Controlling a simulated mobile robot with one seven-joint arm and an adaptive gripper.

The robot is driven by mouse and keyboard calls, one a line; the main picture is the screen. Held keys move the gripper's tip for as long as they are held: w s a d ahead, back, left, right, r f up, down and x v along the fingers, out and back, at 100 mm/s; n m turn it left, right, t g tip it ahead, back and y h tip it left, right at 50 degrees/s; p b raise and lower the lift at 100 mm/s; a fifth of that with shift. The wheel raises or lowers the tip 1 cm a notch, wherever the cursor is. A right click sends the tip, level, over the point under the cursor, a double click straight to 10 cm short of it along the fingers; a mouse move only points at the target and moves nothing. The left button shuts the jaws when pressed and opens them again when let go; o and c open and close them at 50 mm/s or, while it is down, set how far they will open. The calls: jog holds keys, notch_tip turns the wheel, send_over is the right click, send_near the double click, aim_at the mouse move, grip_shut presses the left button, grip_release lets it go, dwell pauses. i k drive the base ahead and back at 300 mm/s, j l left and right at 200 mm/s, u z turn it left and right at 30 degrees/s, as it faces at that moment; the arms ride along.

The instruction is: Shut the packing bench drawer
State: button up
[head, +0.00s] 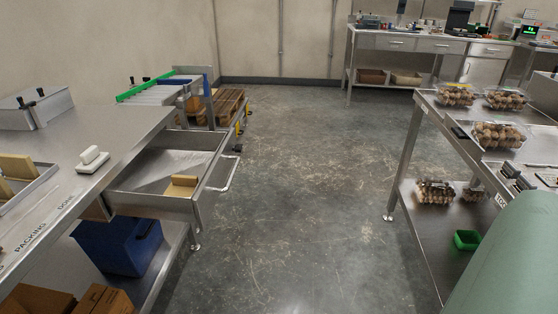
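The packing bench drawer (205,192) is pulled out from the steel packing bench (115,150) at the left in the head view. It is a shallow steel drawer, open toward the aisle, with a pale bar handle (231,174) on its front. A tan block (181,187) lies inside near the front corner; the rest of the visible drawer floor looks bare. The bench top hides part of the drawer's rear. My gripper is not in view.
A blue bin (118,246) and cardboard boxes (104,300) sit under the drawer. A green-edged roller conveyor (165,92) and wooden pallets (226,104) stand behind it. The grey floor (295,190) between the benches is clear. A right-hand table (425,105) carries filled clamshells.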

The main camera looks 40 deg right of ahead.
aim_at(138, 191)
jog(key=i+z, duration=0.1)
jog(key=z, duration=0.3)
jog(key=i+j+z, duration=0.1)
jog(key=z, duration=0.25)
jog(key=i+j+z, duration=0.1)
jog(key=z, duration=0.3)
jog(key=i+j, duration=0.3)
jog(key=l+z, duration=0.15)
jog(key=l, duration=0.5)
jog(key=i+l+z, duration=0.2)
jog(key=l, duration=0.45)
